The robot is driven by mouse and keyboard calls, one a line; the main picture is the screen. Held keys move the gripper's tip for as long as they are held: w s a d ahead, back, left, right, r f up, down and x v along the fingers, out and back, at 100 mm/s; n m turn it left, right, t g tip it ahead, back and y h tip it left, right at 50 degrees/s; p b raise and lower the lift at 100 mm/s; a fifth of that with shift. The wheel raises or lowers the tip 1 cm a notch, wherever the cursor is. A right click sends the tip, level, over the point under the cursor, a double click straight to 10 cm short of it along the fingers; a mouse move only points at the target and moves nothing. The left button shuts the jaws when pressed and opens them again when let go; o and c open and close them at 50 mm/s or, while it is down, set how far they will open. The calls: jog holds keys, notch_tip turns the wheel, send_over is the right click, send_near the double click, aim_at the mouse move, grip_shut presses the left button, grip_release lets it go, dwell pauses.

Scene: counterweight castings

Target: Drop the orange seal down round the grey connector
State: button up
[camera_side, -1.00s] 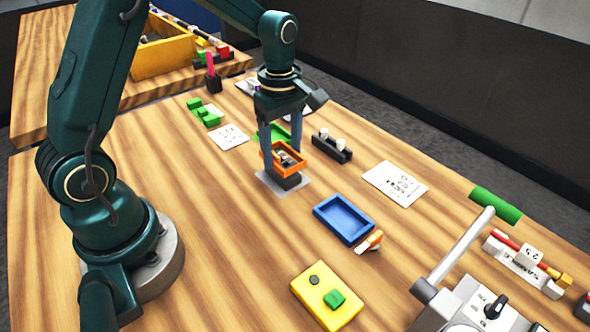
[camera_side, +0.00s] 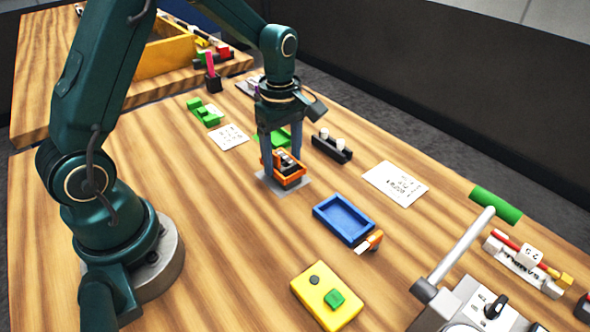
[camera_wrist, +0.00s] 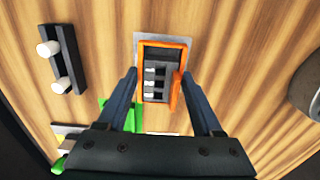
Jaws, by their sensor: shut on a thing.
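The orange seal (camera_side: 292,181) is a rectangular frame. It sits low around the grey connector (camera_side: 287,161), whose dark top with light parts stands up through it. In the wrist view the seal (camera_wrist: 163,43) encloses the connector (camera_wrist: 156,80) on the sides I can see. My gripper (camera_side: 281,164) points straight down with its fingers on two opposite sides of the seal, shut on it. The connector stands on a thin grey plate (camera_side: 267,183). Whether the seal's underside touches the plate is hidden.
A black block with white pegs (camera_side: 332,147) stands close on the right. A blue tray (camera_side: 325,212) lies nearer the camera, with an orange-and-white piece (camera_side: 374,240) beside it. Green parts (camera_side: 203,112) and paper labels (camera_side: 229,138) lie behind.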

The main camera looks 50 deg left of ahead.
jog(key=shift+f, duration=0.15)
jog(key=o, duration=0.9)
jog(key=shift+r, duration=3.55)
